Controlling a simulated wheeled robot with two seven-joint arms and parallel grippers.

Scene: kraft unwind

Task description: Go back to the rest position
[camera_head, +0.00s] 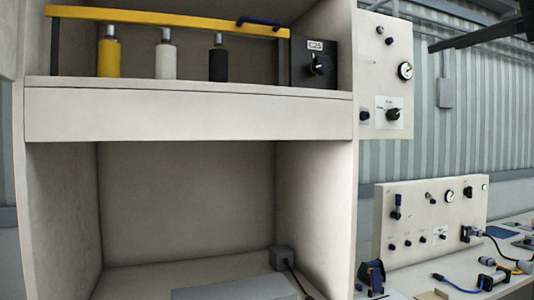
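Neither of my grippers is visible in the head view, and neither arm shows. No marked rest position can be made out. In front of me stands a beige cabinet (190,114) with an upper shelf and an open lower bay. On the shelf stand a yellow cylinder (108,58), a white cylinder (165,60) and a black cylinder (218,64), each upright with a metal top. A black box with a knob (314,64) stands at the shelf's right end.
The lower bay (185,205) is mostly empty, with a small grey box (282,259) and cable at its right. At right are a wall panel with a gauge (385,75), a bench panel (430,218), and a blue tool (371,276) on the bench.

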